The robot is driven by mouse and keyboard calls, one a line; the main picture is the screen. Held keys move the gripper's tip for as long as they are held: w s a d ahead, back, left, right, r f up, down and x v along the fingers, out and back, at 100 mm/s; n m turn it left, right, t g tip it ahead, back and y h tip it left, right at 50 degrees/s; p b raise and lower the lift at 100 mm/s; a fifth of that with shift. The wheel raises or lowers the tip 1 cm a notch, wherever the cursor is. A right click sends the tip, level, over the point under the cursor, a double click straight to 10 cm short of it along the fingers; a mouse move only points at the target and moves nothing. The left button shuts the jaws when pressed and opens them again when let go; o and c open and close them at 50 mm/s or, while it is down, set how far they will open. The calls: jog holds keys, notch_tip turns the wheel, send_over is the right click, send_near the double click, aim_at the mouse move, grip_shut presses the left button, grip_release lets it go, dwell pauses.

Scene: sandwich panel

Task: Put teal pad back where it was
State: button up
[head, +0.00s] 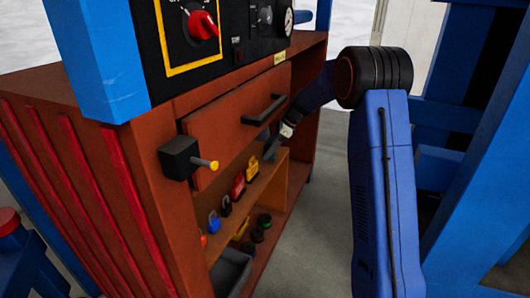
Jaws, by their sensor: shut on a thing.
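My gripper (272,146) is at the cabinet's front, below the drawer handle and over the far end of the upper shelf. It is small and dark in the head view, with its fingers pointing down and left. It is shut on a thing. A small teal patch, the teal pad (273,156), shows right at the fingertips. The fingers hide most of it, and I cannot tell whether it touches the shelf. A row of padlocks lies along the shelf: a yellow one (252,167) nearest the gripper, then red (238,186), black (226,206) and blue (214,222).
The brown cabinet (150,190) has a drawer (220,150) with a black handle (263,109) above the shelf. A black block with a yellow pin (180,158) sticks out in front. A lower shelf holds dark round items (262,228) and a grey bin (230,272). Floor (320,230) is clear to the right.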

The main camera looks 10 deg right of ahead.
jog(key=shift+w+a+f, duration=0.2)
jog(key=shift+a+f, duration=0.35)
jog(key=shift+a, duration=0.15)
jog(key=shift+f, duration=0.25)
jog(key=shift+c, duration=0.4)
jog(key=o, duration=1)
